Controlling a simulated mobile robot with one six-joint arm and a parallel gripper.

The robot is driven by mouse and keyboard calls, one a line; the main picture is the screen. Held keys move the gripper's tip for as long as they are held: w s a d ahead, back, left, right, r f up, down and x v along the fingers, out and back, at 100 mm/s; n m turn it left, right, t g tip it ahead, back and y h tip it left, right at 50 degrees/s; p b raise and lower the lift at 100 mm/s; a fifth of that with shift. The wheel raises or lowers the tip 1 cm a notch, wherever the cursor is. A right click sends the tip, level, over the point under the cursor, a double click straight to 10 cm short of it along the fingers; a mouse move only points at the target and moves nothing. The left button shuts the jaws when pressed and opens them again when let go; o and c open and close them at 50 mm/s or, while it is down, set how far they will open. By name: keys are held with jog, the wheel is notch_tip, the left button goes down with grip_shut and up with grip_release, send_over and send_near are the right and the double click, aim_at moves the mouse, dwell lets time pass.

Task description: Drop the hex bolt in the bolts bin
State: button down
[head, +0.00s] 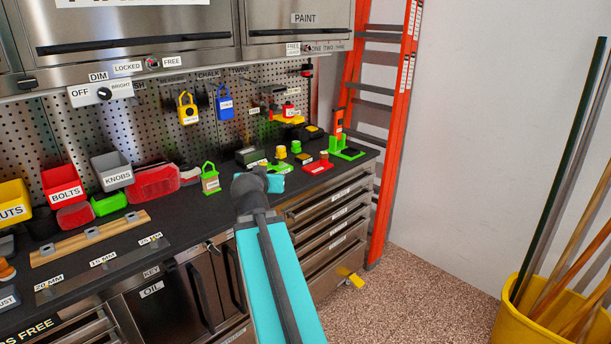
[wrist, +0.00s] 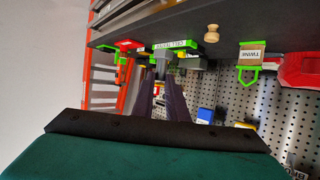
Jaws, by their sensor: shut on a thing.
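The red bolts bin (head: 60,179), labelled BOLTS, hangs on the pegboard at the left in the head view, above the worktop. My gripper (wrist: 162,76) shows its two dark fingers in the wrist view, close together around a small grey piece (wrist: 162,62), which looks like the hex bolt. Its full shape is not clear. In the head view my gripper is over the right part of the worktop, well to the right of the bin, and its fingertips are hidden behind my arm.
A grey knobs bin (head: 111,160) and a yellow nuts bin (head: 12,190) flank the bolts bin. A wooden rack (head: 90,238) lies in front. A green twine holder (head: 210,180) stands between my gripper and the bins. An orange ladder (head: 392,100) is at the right.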

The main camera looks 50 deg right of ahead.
jog(key=w+a+r+n+t+y+p, duration=0.25)
jog(key=w+a, duration=0.45)
jog(key=a, duration=0.4)
jog(key=w+a+r+n+t+y+p, duration=0.2)
jog(key=w+a+r+n+y+p, duration=0.15)
jog(key=w+a, duration=0.55)
jog(key=w+a+r+n+y+p, duration=0.1)
jog(key=a+r+n+y+p, duration=0.1)
jog(key=a, duration=1)
jog(key=w+a+r+n+t+y+p, duration=0.1)
jog(key=w+a+r+n+y+p, duration=0.1)
jog(key=a, duration=1.1)
jog(key=shift+w+n+y+p, duration=0.25)
jog(key=shift+n+y+p, duration=0.25)
jog(key=shift+y+p, duration=0.1)
jog(key=shift+r, duration=0.1)
